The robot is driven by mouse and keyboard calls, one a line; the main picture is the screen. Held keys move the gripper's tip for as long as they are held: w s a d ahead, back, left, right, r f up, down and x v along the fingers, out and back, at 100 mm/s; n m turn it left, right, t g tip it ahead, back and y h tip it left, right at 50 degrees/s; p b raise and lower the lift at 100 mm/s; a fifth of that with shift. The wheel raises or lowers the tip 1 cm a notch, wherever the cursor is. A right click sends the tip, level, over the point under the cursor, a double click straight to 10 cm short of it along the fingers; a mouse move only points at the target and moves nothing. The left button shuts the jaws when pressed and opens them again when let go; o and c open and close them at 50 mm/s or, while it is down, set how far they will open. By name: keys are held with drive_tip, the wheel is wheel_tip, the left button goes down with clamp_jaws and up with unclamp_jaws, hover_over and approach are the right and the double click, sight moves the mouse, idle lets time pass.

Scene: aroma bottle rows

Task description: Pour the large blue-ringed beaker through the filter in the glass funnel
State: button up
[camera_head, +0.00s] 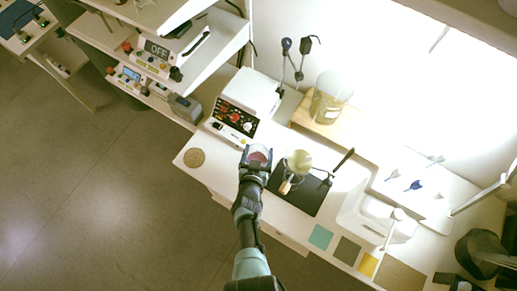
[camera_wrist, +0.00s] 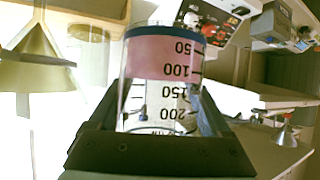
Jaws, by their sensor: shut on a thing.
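The large blue-ringed beaker (camera_wrist: 160,75) is clear, with black volume marks and pink liquid up to about the 100 mark. The wrist view appears upside down; the blue ring and the liquid are at the beaker's base end, so it looks about upright. My gripper (camera_wrist: 155,135) is shut around its sides. In the head view my gripper (camera_head: 256,161) holds the beaker (camera_head: 259,155) just left of the funnel. The funnel (camera_head: 298,160) sits on a stand, with a pale filter seemingly in it. The funnel also shows as a yellowish cone (camera_wrist: 38,58) in the wrist view.
The funnel's stand has a black base plate (camera_head: 300,197). A wooden block with a large glass vessel (camera_head: 329,100) is behind. A white tub (camera_head: 375,219) is to the right. A round cork mat (camera_head: 194,158) lies left.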

sight(264, 149)
drive_tip(key=shift+d, duration=0.25)
drive_tip(key=shift+d+r+m+y, duration=0.2)
drive_tip(key=shift+d+m+y, duration=0.05)
drive_tip(key=shift+m+y, duration=0.15)
drive_tip(key=shift+r+b, duration=0.15)
drive_tip(key=shift+b, duration=0.3)
drive_tip(key=shift+r+y, duration=0.15)
drive_tip(key=shift+y, duration=0.15)
drive_tip(key=shift+r+m+b, duration=0.25)
drive_tip(key=shift+m+b, duration=0.05)
drive_tip(key=shift+b, duration=0.1)
drive_tip(key=shift+r, duration=0.1)
drive_tip(key=shift+d+r+b, duration=0.15)
drive_tip(key=shift+r+b, duration=0.2)
drive_tip(key=shift+r, duration=0.2)
drive_tip(key=shift+d+r+b, duration=0.15)
drive_tip(key=shift+r+b, duration=0.15)
drive_tip(key=shift+r, duration=0.25)
drive_tip(key=shift+r+m+y, duration=0.1)
drive_tip(key=shift+m+y, duration=0.2)
